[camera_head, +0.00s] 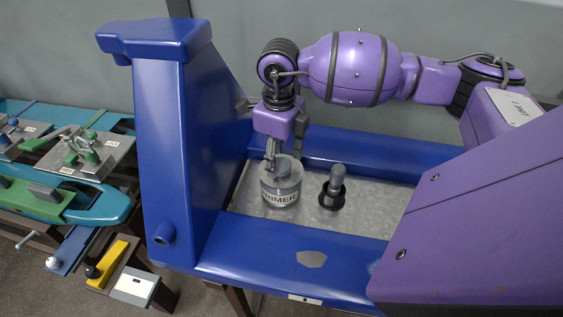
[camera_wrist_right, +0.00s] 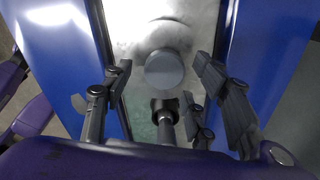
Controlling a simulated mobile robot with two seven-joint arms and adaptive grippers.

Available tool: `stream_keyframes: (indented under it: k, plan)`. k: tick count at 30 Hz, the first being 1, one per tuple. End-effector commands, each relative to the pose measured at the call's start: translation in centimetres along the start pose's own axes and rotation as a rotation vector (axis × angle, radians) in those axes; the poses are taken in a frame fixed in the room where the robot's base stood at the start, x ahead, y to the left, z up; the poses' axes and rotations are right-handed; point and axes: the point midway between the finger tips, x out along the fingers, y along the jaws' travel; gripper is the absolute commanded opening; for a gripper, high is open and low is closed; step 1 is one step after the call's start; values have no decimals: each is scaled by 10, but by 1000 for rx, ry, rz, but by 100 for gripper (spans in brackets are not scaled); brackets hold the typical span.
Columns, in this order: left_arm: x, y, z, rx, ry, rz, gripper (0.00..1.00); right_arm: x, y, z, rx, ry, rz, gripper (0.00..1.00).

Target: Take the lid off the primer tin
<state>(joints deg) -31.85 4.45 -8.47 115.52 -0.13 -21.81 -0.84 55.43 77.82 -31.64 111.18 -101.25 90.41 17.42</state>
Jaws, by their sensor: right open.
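The grey primer tin (camera_head: 281,190), with a pale band lettered "PRIMER", stands upright on the grey bed inside the blue frame. Its round grey top shows partly behind my right gripper (camera_head: 271,165), which points down over the tin in the head view. In the right wrist view the fingers of my right gripper (camera_wrist_right: 170,78) are spread apart. A round grey disc (camera_wrist_right: 165,70), seemingly on top of the tin, lies between them in the picture. Nothing is held. I cannot tell how far the fingertips are from the lid. My left gripper is not in view.
A grey post in a black collar (camera_head: 332,190) stands just right of the tin; it also shows in the right wrist view (camera_wrist_right: 166,122). A tall blue upright (camera_head: 175,150) stands left. Blue rails (camera_head: 270,255) border the bed. A cluttered teal bench (camera_head: 95,210) lies far left.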

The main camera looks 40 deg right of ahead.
Motion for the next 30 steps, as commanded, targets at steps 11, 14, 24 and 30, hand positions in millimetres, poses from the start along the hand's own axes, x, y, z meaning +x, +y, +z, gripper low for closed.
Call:
stream_keyframes:
  k: [11,14,24,30]
  plan:
    - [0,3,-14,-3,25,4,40,25,0,0,1,-1,0,53]
    - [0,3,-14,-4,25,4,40,25,0,0,1,0,0,49]
    - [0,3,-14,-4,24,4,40,25,1,0,0,0,2,8]
    - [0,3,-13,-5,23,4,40,25,2,0,0,1,4,8]
